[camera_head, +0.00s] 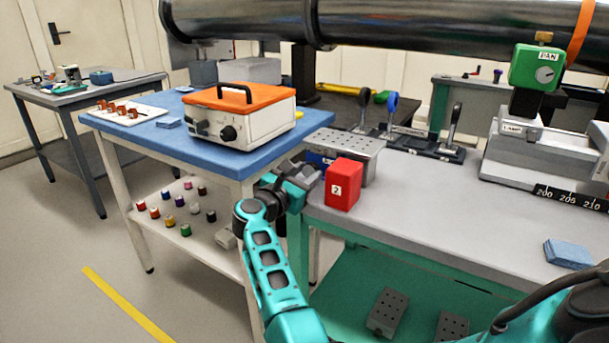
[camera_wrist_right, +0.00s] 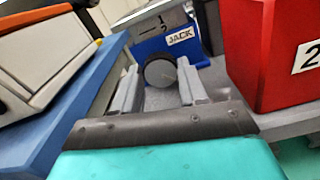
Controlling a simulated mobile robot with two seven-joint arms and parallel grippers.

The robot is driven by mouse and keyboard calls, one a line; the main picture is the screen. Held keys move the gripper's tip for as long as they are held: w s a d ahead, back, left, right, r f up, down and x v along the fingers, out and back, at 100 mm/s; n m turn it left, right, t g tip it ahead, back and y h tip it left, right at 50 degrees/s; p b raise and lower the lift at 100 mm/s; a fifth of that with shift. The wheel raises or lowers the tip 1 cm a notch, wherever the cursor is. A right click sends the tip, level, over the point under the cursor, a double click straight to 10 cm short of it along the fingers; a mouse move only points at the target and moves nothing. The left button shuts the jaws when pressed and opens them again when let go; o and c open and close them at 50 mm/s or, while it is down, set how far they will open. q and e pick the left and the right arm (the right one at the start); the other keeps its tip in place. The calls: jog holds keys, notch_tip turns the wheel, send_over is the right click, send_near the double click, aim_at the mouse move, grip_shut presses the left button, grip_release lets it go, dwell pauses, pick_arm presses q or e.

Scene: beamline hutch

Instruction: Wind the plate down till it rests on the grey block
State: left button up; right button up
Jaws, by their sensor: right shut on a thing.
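The jack (camera_head: 318,159) has a blue body with a JACK label and stands at the left end of the grey bench. Its grey plate (camera_head: 347,141) is perforated and lies level on top. My right gripper (camera_head: 303,178) is at the jack's front left. In the right wrist view its fingers (camera_wrist_right: 158,88) are shut on the dark round knob (camera_wrist_right: 160,71) below the JACK label (camera_wrist_right: 181,36). A grey face with marks 1 and 2 (camera_wrist_right: 150,22) shows above the blue body. I cannot make out the grey block or any gap under the plate. My left gripper is not in view.
A red block marked 2 (camera_head: 343,184) stands close in front of the jack, right of my gripper. The blue-topped table (camera_head: 245,160) with an orange-lidded box (camera_head: 240,113) is close on the left.

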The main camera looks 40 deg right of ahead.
jog(key=n+p, duration=0.1)
jog(key=n, duration=0.2)
jog(key=shift+r+n, duration=0.1)
jog(key=shift+n, duration=0.2)
jog(key=shift+w+n+p, duration=0.15)
jog(key=shift+n+p, duration=0.3)
jog(key=shift+n, duration=1.05)
jog(key=o, duration=1.1)
jog(key=shift+c, duration=0.2)
jog(key=shift+a, duration=0.2)
